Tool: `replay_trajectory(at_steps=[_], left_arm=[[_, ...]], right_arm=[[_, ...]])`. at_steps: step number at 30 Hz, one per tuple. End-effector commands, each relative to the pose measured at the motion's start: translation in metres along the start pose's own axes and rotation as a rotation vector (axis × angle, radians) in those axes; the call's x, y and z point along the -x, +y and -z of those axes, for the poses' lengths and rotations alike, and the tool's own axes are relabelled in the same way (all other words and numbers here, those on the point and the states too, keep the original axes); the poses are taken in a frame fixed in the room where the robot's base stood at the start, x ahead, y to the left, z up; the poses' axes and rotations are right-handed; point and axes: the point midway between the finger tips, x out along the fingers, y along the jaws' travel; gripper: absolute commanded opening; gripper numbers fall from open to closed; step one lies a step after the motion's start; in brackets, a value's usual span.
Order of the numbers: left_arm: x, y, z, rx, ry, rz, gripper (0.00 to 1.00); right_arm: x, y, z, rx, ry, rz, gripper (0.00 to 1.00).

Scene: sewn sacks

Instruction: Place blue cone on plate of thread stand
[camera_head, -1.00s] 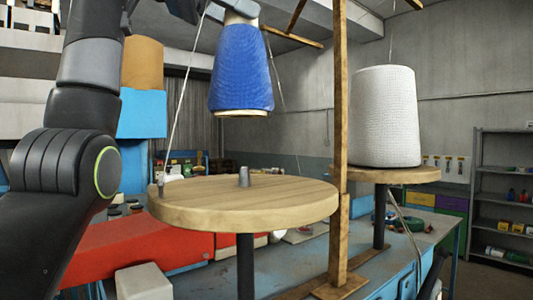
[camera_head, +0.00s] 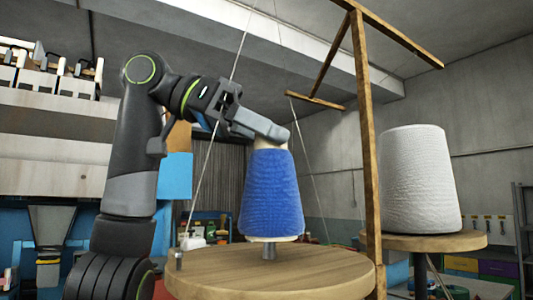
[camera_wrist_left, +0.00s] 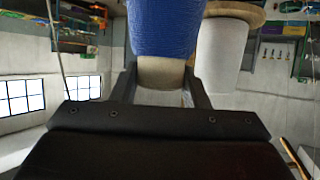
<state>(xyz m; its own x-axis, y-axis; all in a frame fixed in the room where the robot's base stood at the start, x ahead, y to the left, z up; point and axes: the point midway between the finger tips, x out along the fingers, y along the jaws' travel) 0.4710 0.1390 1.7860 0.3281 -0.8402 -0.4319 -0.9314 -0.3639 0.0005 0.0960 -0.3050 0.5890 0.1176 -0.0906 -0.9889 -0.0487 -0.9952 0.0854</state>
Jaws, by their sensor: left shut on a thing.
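The blue cone (camera_head: 271,196) hangs upright from my left gripper (camera_head: 272,138), which is shut on its pale top. In the head view its pale base is just above the short grey peg (camera_head: 268,251) of the round wooden plate (camera_head: 270,272); I cannot tell whether the peg tip is inside the base. The left wrist view shows the cone (camera_wrist_left: 166,28) with its pale tip (camera_wrist_left: 160,73) between the two fingers. The wooden thread stand's post (camera_head: 367,150) rises to the right of the cone. My right gripper is not in view.
A white cone (camera_head: 418,180) stands on a second round wooden plate (camera_head: 430,242) at the right. Thin threads run up to the stand's top bar (camera_head: 400,36). A small metal pin (camera_head: 179,260) stands at the near plate's left edge.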

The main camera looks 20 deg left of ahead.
Motion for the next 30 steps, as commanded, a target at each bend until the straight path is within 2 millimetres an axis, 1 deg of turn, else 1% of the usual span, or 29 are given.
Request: replay_trajectory(at_steps=[3, 7, 11, 16, 20, 21, 25, 30], left_arm=[[-0.006, -0.001, -0.013, 0.0, 0.001, 0.002, 0.0], [-0.01, 0.0, -0.021, 0.0, 0.001, 0.001, 0.0], [-0.011, 0.0, -0.022, 0.001, 0.001, 0.0, 0.0], [-0.011, 0.0, -0.022, 0.001, 0.001, 0.0, 0.0], [-0.013, 0.0, -0.026, 0.001, 0.001, 0.0, 0.0], [-0.012, 0.0, -0.025, 0.001, 0.001, 0.0, 0.46], [-0.012, 0.0, -0.025, 0.001, 0.0, 0.0, 0.63], [-0.012, 0.0, -0.025, 0.001, 0.0, 0.0, 0.63]], right_arm=[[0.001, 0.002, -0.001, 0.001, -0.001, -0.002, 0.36], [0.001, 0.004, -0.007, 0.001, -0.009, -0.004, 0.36], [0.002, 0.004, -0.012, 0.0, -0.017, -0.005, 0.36], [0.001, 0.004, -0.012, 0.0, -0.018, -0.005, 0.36], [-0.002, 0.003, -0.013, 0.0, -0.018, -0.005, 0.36], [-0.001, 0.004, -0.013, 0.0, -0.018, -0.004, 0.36], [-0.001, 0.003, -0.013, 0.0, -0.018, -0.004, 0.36], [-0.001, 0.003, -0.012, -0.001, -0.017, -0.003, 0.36]])
